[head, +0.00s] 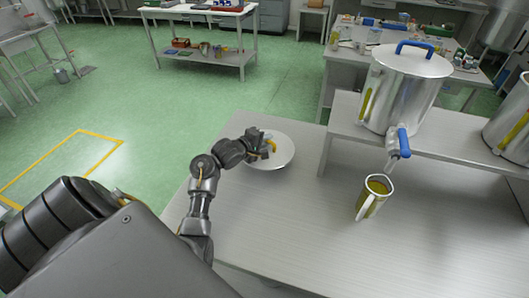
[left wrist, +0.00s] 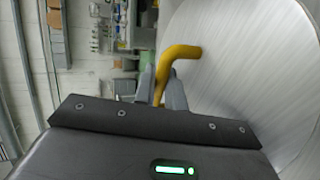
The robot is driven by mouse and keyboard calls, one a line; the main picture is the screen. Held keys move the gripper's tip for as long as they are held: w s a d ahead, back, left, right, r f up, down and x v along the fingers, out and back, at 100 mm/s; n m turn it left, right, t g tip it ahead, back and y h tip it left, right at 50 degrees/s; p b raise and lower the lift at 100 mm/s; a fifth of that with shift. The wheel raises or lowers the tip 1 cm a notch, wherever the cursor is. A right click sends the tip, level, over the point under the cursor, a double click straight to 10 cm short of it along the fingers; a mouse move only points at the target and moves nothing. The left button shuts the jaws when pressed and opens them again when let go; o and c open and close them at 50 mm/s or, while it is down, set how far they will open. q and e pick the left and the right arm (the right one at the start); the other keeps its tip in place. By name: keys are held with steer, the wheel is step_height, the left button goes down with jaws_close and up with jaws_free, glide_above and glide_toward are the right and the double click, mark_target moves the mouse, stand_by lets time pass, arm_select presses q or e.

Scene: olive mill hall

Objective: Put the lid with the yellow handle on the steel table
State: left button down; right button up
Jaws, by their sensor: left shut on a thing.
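The round steel lid (head: 286,155) is over the far left part of the grey steel table (head: 310,225). My left gripper (head: 267,147) is shut on its yellow handle (head: 272,144). In the left wrist view, the fingers (left wrist: 161,85) close around one leg of the bent yellow handle (left wrist: 183,53), and the lid (left wrist: 245,65) fills the right side. In the head view, the lid looks roughly level. I cannot tell whether its underside touches the table. My right gripper is not in view.
A jug (head: 372,198) with yellow-green content stands on the table to the right. Behind it, a raised shelf (head: 455,150) carries a steel tank (head: 405,95) with a blue-handled lid and a tap, and another tank (head: 512,125). The table's front middle is clear.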

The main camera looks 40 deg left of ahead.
arm_select(q)
steer(key=shift+f, duration=2.55)
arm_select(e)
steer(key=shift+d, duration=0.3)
arm_select(q)
steer(key=c, duration=1.5)
jaws_free()
steer(key=shift+f, duration=0.15)
steer(key=shift+o, duration=0.2)
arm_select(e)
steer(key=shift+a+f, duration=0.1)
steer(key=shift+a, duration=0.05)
arm_select(q)
steer(key=shift+s, duration=0.15)
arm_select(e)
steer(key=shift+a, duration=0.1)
arm_select(q)
steer(key=v, duration=1.1)
steer(key=shift+s+p, duration=0.1)
steer(key=shift+p, duration=0.2)
steer(key=shift+s+r, duration=0.3)
steer(key=shift+r, duration=0.05)
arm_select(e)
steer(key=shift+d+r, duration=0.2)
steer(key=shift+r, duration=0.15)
